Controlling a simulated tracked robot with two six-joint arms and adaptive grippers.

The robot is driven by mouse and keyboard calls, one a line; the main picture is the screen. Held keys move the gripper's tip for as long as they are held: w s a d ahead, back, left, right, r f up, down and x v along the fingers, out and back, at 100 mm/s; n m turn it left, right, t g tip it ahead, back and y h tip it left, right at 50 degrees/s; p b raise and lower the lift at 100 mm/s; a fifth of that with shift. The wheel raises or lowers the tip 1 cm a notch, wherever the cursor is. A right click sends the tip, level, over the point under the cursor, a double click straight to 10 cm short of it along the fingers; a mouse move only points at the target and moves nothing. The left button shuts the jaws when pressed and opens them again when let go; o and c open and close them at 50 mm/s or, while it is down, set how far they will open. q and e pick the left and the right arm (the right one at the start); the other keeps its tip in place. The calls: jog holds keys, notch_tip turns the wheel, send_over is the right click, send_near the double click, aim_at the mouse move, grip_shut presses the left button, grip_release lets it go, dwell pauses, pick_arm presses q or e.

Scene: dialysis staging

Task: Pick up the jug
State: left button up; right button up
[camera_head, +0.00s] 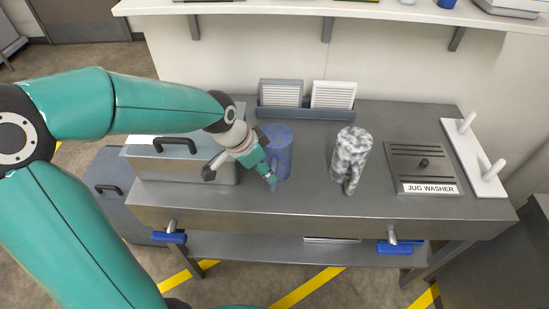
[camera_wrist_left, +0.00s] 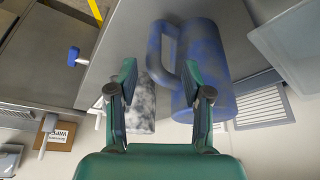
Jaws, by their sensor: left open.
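A mottled blue jug (camera_head: 281,152) stands upright on the grey metal counter (camera_head: 310,195), left of centre. My left gripper (camera_head: 268,178) is at its near left side, with jaws open. In the left wrist view the blue jug (camera_wrist_left: 210,62) lies beyond the fingers (camera_wrist_left: 160,88), and its handle (camera_wrist_left: 155,48) shows between them. I cannot tell whether the fingers touch it. A grey-and-white marbled jug (camera_head: 351,155) stands upright to the right, its handle facing the near side; it also shows in the left wrist view (camera_wrist_left: 140,105). My right gripper is not in view.
A metal box with a black handle (camera_head: 175,165) stands left of the blue jug. A filter rack (camera_head: 305,113) is behind. A jug washer plate (camera_head: 422,165) and white peg board (camera_head: 475,155) are at right. The counter between the jugs is clear.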

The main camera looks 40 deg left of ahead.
pick_arm(q)
jog(key=shift+d+x, duration=0.15)
jog(key=shift+x, duration=1.35)
jog(key=shift+d+x, duration=0.2)
jog(key=shift+x, duration=1.25)
jog(key=shift+s, duration=0.2)
jog(key=shift+c, duration=0.2)
grip_shut()
